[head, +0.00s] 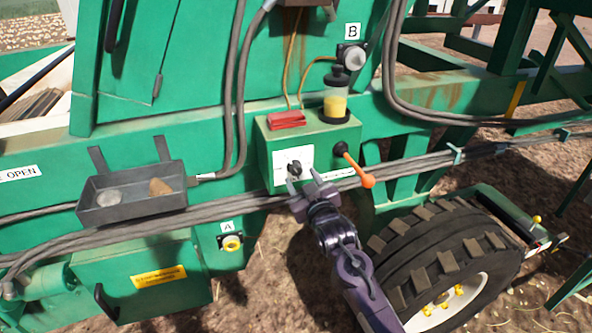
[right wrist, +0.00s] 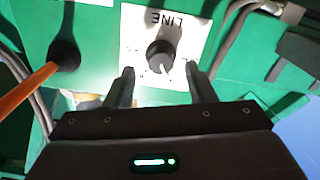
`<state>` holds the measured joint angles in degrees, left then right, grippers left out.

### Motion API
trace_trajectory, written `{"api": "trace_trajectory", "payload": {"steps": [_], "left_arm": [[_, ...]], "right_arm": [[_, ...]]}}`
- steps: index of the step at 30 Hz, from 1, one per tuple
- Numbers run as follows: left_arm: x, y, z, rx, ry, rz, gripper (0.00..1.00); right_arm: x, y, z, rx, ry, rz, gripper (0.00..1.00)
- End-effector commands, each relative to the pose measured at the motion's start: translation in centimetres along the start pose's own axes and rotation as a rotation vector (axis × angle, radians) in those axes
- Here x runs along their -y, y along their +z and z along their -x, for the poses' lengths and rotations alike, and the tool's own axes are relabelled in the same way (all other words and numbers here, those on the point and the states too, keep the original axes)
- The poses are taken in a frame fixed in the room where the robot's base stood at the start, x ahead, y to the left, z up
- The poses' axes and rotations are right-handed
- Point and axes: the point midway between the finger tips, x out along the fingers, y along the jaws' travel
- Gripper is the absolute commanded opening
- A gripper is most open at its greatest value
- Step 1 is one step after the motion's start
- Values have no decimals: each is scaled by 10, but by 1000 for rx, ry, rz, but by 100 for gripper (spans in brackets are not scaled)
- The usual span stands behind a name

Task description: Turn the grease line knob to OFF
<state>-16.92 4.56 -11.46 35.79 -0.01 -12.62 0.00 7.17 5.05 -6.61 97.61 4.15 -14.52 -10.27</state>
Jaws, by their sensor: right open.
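The grease line knob (head: 295,168) is a small black knob on a white label plate (head: 281,160), on the front of a green box (head: 262,150). In the right wrist view the knob (right wrist: 160,57) has a pale pointer mark at its lower right, and the plate shows "LINE" upside down. The OFF marking cannot be read. My right gripper (head: 302,181) is open just in front of the knob. In the right wrist view its fingertips (right wrist: 160,73) stand apart on either side of the knob, a little short of it. My left gripper is not in view.
An orange-tipped lever (head: 357,168) sticks out right of the knob. A red block (head: 286,119) and a yellow-filled reservoir (head: 335,100) sit on the box. Cables (head: 225,207) run below it. A grey tray (head: 131,195) is at left, a large tyre (head: 440,250) at lower right.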

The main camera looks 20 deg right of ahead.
Motion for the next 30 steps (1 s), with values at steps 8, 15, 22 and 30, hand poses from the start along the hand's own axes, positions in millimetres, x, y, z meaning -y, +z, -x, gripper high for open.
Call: {"api": "trace_trajectory", "payload": {"steps": [8,15,22,30], "left_arm": [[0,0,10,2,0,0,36],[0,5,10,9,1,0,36],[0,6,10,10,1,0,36],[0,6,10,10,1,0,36]], "right_arm": [[0,-1,-32,-1,-1,-1,50],[1,0,-36,1,-1,0,50],[1,0,-35,0,-1,-1,34],[1,0,-35,1,-1,0,5]]}}
